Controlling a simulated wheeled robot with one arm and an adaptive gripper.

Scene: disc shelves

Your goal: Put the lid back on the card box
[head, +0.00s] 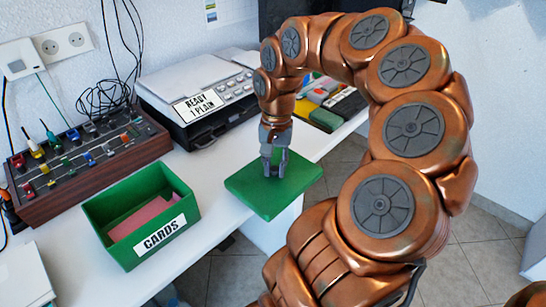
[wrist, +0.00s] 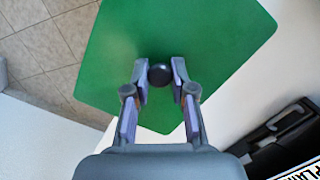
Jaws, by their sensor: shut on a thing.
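The card box (head: 167,242) is an open green box with a white CARDS label, standing on the white table at the left in the head view. Pink card stock lies inside it. The green lid (head: 258,200) is a flat plate to the right of the box, apart from it, near the table's front edge. My gripper (head: 273,170) is over the lid. In the wrist view, my gripper (wrist: 160,78) is shut on the small dark round knob (wrist: 160,75) of the lid (wrist: 120,45). The head view does not clearly show whether the lid touches the table.
A grey machine (head: 197,95) with a READY 1 PLAIN sign stands behind. White papers (head: 22,272) lie front left. The table (head: 215,185) is clear between box and lid.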

